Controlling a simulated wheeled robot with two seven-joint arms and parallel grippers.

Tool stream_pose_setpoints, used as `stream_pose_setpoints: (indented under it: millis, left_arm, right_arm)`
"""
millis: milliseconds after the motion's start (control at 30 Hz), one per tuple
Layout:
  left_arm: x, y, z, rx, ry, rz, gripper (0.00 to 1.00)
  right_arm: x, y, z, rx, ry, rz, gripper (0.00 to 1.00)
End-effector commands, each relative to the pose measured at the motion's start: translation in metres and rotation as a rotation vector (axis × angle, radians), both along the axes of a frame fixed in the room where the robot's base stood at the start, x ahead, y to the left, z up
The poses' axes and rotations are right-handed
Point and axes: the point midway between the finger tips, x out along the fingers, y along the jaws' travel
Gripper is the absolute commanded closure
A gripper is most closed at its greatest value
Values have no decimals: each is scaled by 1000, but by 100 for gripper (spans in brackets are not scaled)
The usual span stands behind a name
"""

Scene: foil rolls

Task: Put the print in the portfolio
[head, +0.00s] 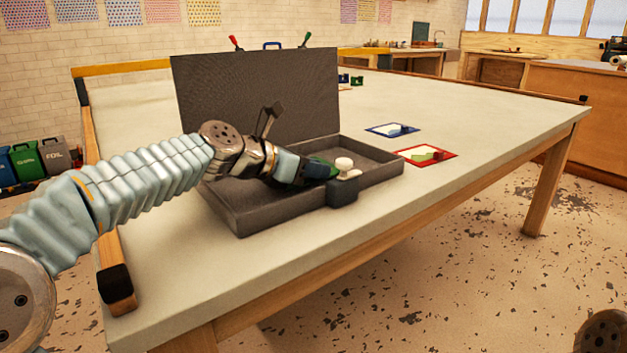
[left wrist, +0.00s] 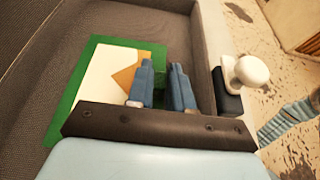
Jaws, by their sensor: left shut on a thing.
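The portfolio (head: 245,220) is an open dark grey case on the table, its lid (head: 255,100) standing up at the back. My left gripper (head: 318,172) reaches into the case near its front right. In the left wrist view my left gripper (left wrist: 168,68) is shut on the green-bordered print (left wrist: 68,112), which has a white and orange picture. The fingers are at the print's right side, near the case wall. The print lies within the case's outline; I cannot tell whether it touches the floor. In the head view the arm mostly hides it. My right gripper is out of view.
A white knob (head: 344,164) on a dark block is at the case's front wall, close beside my left gripper. A blue-bordered print (head: 392,130) and a red-bordered print (head: 427,155) lie right of the case. The table (head: 500,115) is clear at the right.

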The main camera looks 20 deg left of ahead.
Motion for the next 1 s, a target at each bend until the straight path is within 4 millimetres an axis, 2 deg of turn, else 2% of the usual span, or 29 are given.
stream_pose_setpoints:
  millis: [33,400,433,600,900,1000]
  left_arm:
    - [0,0,-11,0,1,0,100]
    - [-1,-1,-14,0,-1,0,100]
    - [-1,-1,-13,0,-1,0,76]
    - [0,-1,-13,0,-1,0,54]
    - [0,-1,-9,0,-1,0,54]
    - [-8,7,-6,1,-2,3,54]
  right_arm:
    - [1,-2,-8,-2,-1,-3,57]
    - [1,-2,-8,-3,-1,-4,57]
    - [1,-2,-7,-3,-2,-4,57]
    - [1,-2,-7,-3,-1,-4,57]
    - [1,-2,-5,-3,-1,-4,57]
    - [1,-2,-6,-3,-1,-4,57]
